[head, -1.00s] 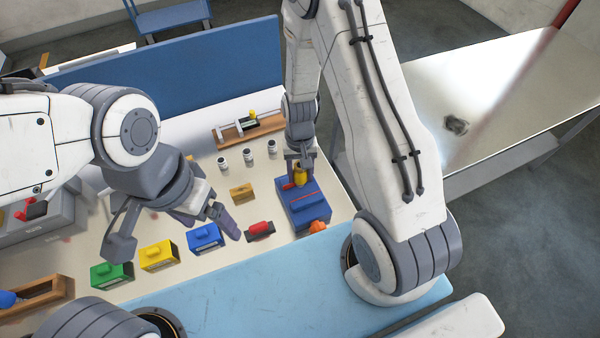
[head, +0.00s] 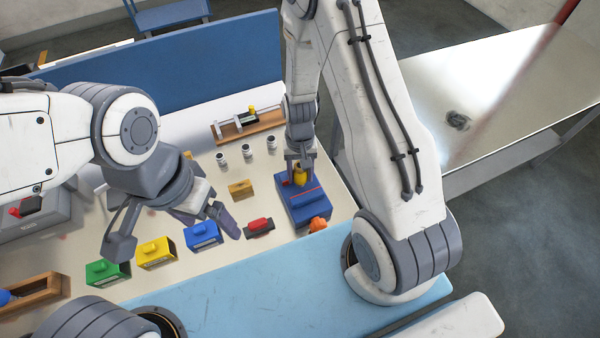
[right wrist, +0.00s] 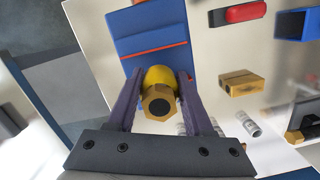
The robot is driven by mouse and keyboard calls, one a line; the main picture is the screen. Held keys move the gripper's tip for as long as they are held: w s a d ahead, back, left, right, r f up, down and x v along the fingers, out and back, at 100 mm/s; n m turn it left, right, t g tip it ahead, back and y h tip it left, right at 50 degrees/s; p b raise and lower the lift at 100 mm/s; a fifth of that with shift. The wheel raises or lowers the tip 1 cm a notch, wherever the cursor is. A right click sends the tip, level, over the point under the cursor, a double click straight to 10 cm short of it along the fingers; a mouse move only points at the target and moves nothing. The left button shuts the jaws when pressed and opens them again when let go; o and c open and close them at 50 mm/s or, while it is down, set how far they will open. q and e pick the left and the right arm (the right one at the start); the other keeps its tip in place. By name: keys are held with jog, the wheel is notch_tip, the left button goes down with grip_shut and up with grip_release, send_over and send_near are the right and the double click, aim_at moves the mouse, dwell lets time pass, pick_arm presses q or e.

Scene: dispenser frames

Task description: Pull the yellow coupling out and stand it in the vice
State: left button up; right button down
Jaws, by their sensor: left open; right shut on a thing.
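The yellow coupling (head: 300,177) is between the fingers of my right gripper (head: 300,169), at the far end of a blue block with a red line (head: 307,208). In the right wrist view the coupling (right wrist: 159,76) has a rounded yellow body and a gold hex end with a dark hole. Both fingers of the right gripper (right wrist: 157,88) press its sides. Whether its hidden end touches the block, I cannot tell. My left gripper (head: 170,228) is open and empty over the table's left part. A wooden-based fixture with pale uprights (head: 270,125), possibly the vice, stands at the back.
Green (head: 104,273), yellow (head: 157,253) and blue (head: 202,235) boxes line the front. A red piece (head: 259,226), an orange piece (head: 318,224) and a wooden block (head: 241,189) lie nearby. Small cylinders (head: 246,152) stand behind. A blue panel (head: 190,62) bounds the back.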

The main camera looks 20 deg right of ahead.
jog(key=shift+f+b, duration=0.35)
jog(key=shift+f, duration=0.15)
jog(key=shift+c, duration=1)
grip_release()
jog(key=shift+w+r, duration=0.1)
jog(key=shift+r, duration=0.35)
jog(key=r, duration=0.3)
jog(key=r+b, duration=0.1)
jog(key=r, duration=0.2)
jog(key=w+r+b, duration=0.1)
jog(key=r, duration=0.2)
jog(key=shift+d+r, duration=0.15)
jog(key=shift+r, duration=0.15)
jog(key=s+a+r+n+b, duration=0.2)
jog(key=s+a+n+b, duration=0.2)
jog(key=s, duration=0.5)
jog(key=s+a+r+n+t+b, duration=0.1)
jog(key=s+a+r+n+b, duration=0.1)
jog(key=s+a+n+b, duration=0.2)
jog(key=s+a+n, duration=0.2)
jog(key=s+a, duration=0.2)
jog(key=s, duration=0.1)
jog(key=shift+s+a+r+n+y, duration=0.2)
jog(key=shift+s+a+n+y, duration=0.1)
jog(key=shift+s+a+n, duration=0.1)
